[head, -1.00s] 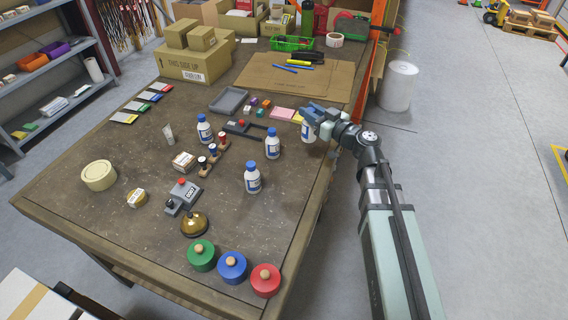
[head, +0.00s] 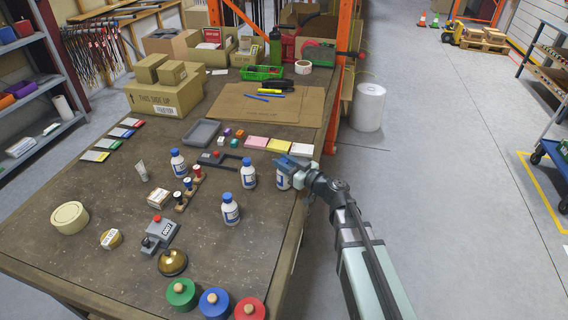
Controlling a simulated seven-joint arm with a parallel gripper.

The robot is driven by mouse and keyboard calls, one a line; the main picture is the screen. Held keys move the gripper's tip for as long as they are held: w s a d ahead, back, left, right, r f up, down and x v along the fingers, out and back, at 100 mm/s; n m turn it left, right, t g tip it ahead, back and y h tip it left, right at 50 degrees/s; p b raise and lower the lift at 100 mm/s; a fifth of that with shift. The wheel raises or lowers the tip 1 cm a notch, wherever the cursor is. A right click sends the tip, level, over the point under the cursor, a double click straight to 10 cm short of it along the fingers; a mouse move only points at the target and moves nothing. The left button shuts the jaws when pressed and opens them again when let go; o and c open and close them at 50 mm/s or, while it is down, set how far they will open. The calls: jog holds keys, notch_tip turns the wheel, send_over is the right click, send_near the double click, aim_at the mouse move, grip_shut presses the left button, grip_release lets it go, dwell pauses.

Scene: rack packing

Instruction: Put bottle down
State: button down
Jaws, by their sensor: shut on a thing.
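My gripper (head: 288,165) is at the right edge of the table and is shut on a white bottle with a blue label (head: 284,181). The jaws cover the top of this bottle. It is upright; I cannot tell whether its base touches the table. Three other white bottles with blue caps stand upright on the table: one (head: 249,175) just left of the held bottle, one (head: 230,211) nearer the front, and one (head: 178,163) farther left.
Sticky notes (head: 278,146) and a grey tray (head: 201,133) lie behind.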

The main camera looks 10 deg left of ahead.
jog(key=shift+f, duration=0.3)
jog(key=c, duration=0.9)
grip_release()
jog(key=shift+o, duration=0.2)
jog(key=shift+r, duration=0.15)
jog(key=v, duration=1.2)
